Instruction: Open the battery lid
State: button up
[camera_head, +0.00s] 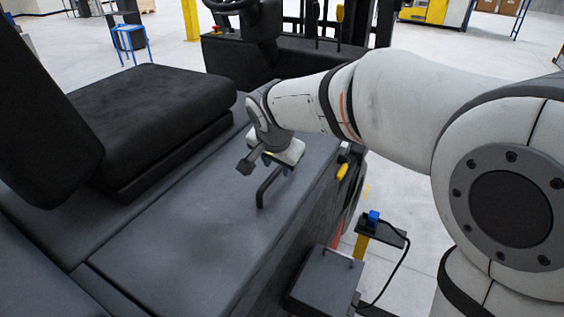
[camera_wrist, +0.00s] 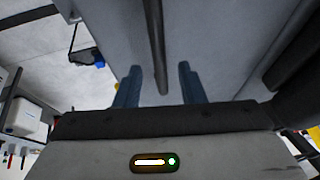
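The battery lid (camera_head: 170,235) is the flat dark-grey panel on the vehicle's side, lying closed. A black bar handle (camera_head: 263,190) stands up from it near its right edge. My gripper (camera_head: 277,165) is at the upper end of this handle. In the wrist view the two blue fingers of my gripper (camera_wrist: 158,68) are apart, open. The handle (camera_wrist: 155,45) appears between them with a gap on each side; I cannot tell whether it lies at fingertip depth. My wrist hides part of the handle's far end in the head view.
A black seat (camera_head: 150,120) stands left of the lid, and a steering column (camera_head: 240,50) rises behind. A yellow part (camera_head: 342,171) sits on the vehicle's right side. A stand with a blue connector (camera_head: 373,217) and cable is at the lower right. Open floor lies beyond.

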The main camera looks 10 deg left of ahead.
jog(key=shift+x, duration=0.9)
jog(key=shift+c, duration=0.5)
grip_shut()
